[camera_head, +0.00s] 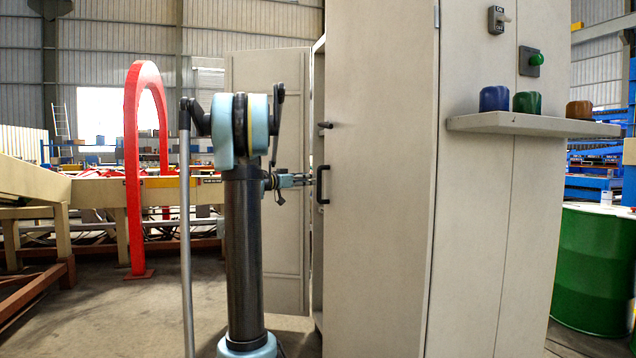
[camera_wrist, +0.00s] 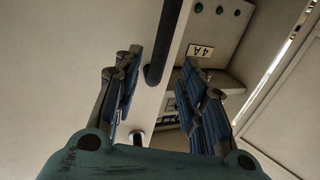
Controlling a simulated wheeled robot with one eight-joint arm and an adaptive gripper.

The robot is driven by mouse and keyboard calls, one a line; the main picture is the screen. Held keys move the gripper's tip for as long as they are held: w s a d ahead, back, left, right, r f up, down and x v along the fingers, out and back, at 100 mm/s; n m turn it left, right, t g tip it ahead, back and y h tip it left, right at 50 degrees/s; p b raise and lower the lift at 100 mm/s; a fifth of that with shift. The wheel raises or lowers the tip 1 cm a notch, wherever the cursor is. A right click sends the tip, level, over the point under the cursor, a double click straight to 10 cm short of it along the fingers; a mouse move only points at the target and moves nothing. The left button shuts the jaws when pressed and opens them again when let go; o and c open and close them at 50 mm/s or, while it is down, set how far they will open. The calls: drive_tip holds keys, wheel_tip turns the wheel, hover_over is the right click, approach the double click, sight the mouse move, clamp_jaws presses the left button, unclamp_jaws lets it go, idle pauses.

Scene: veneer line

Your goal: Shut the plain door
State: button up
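A tall pale grey cabinet (camera_head: 480,200) fills the right half of the head view. Its plain grey panel (camera_head: 380,150) carries a black bar handle (camera_head: 321,185) near its left edge, with a small dark knob above. Another pale door panel (camera_head: 268,80) stands swung out to the left behind my arm. I cannot tell which is the plain door. My gripper (camera_head: 300,180) is just left of the bar handle. In the wrist view its fingers (camera_wrist: 160,60) are apart, with the black bar handle (camera_wrist: 166,35) seen between them; contact is unclear.
A shelf (camera_head: 535,125) on the cabinet's right face holds blue, green and brown containers, below a switch (camera_head: 498,19) and green button (camera_head: 536,59). A red arch (camera_head: 132,170) stands left, and a green drum (camera_head: 592,270) right. The wrist view shows a 4A label (camera_wrist: 200,50).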

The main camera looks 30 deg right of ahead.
drive_tip(key=d, duration=0.4)
drive_tip(key=w+d, duration=0.1)
drive_tip(key=d, duration=0.2)
drive_tip(key=shift+d, duration=0.1)
clamp_jaws()
